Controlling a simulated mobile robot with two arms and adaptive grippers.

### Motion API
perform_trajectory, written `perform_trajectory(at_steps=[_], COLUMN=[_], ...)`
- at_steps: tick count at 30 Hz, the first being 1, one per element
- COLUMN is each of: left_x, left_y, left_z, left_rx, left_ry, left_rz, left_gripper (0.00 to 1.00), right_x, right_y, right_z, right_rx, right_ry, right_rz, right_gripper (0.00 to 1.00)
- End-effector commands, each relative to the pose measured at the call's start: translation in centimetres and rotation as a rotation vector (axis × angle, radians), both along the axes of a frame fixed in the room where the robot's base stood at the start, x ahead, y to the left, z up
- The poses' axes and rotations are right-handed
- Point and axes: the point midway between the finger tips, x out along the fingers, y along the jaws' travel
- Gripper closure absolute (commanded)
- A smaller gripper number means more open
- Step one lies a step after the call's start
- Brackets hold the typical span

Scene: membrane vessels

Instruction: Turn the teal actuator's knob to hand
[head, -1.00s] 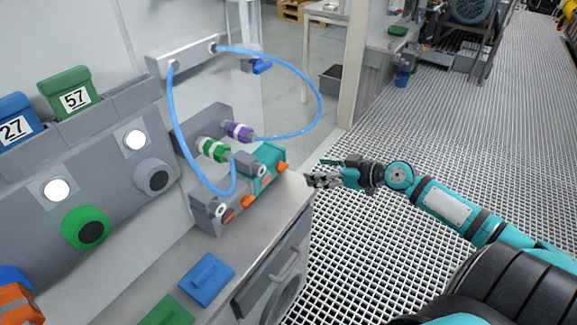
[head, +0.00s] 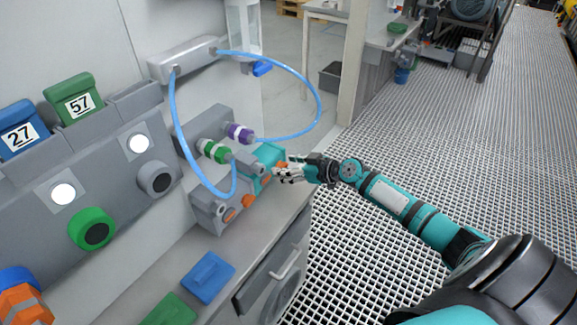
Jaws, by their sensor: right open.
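The teal actuator (head: 267,156) sits at the right end of a grey valve block on the bench. Its orange knob (head: 282,164) faces front right and is partly hidden by my fingers. My right gripper (head: 279,173) is open, its fingertips right at the knob. I cannot tell whether they touch it or are around it. My left gripper is not in view.
Grey actuators with orange knobs (head: 231,215) stand just left of the teal one. A blue hose (head: 320,100) loops above, near the green (head: 213,151) and purple (head: 239,132) fittings. A blue block (head: 208,276) lies on the bench (head: 262,232) in front.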

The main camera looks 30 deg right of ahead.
Motion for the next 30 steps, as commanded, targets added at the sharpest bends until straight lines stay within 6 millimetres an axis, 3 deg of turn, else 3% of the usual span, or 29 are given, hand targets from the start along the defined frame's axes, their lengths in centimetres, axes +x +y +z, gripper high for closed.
perform_trajectory(at_steps=[2, 14, 23, 30], left_x=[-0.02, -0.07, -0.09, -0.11], left_y=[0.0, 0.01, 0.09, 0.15], left_z=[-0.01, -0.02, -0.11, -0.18], left_rx=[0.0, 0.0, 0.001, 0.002], left_ry=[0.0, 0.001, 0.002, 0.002], left_rz=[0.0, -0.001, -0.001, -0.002], left_gripper=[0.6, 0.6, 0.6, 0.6], right_x=[-0.01, -0.02, -0.05, -0.16], right_y=[-0.01, -0.04, 0.03, 0.23], right_z=[0.02, 0.05, 0.05, 0.05], right_rx=[0.0, 0.0, -0.036, -0.165], right_ry=[0.0, -0.001, -0.017, -0.069], right_rz=[0.0, 0.0, -0.001, 0.0], right_gripper=[0.4, 0.92, 0.92, 0.92])
